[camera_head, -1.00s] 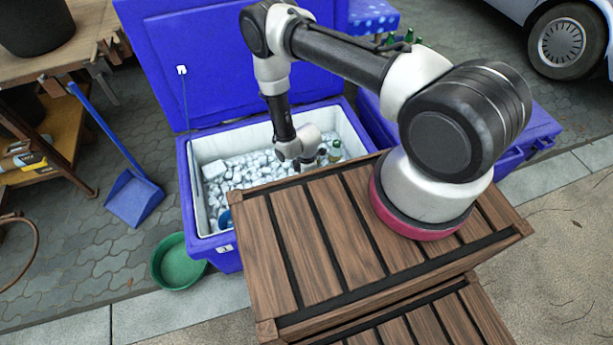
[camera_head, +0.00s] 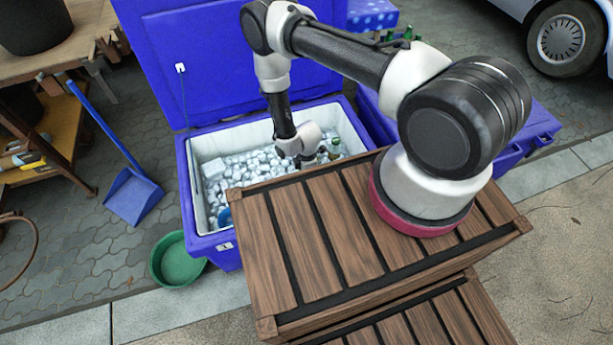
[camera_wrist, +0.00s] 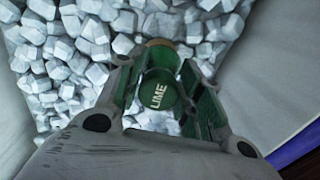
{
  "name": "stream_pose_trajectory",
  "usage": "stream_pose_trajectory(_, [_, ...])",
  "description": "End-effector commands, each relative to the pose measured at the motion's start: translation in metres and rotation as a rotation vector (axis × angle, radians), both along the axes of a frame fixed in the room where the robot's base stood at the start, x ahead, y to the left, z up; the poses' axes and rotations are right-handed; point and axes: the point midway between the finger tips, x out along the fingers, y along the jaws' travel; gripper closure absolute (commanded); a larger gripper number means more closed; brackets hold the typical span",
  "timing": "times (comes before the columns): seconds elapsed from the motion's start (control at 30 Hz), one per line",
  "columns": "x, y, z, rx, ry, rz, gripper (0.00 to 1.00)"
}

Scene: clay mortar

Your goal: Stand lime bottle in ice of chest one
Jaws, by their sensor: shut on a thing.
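The lime bottle (camera_wrist: 158,94) is seen end-on in the wrist view, its dark green cap marked LIME. My gripper (camera_wrist: 163,84) is shut on it, a finger on each side. White ice (camera_wrist: 85,40) lies below and around it. How deep the bottle's lower end sits is hidden. In the head view, chest one (camera_head: 187,185) is the open blue ice chest with a white lining and a label 1. My gripper (camera_head: 308,158) is over the right part of its ice, near the front wall; the held bottle is hard to make out there.
A green bottle top (camera_head: 335,142) shows at the chest's right end. A slatted wooden crate (camera_head: 320,225) stands in front, partly hiding the interior. A second blue chest (camera_head: 540,125) is at the right. A green basin (camera_head: 178,262) and blue dustpan (camera_head: 133,195) lie to the left.

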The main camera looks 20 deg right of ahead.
Motion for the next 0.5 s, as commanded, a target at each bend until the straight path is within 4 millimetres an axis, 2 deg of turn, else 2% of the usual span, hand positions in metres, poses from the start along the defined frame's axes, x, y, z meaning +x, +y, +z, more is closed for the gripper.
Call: stream_pose_trajectory(0.5, [0.0003, 0.0001, -0.0083, 0.0, 0.0, 0.0, 0.87])
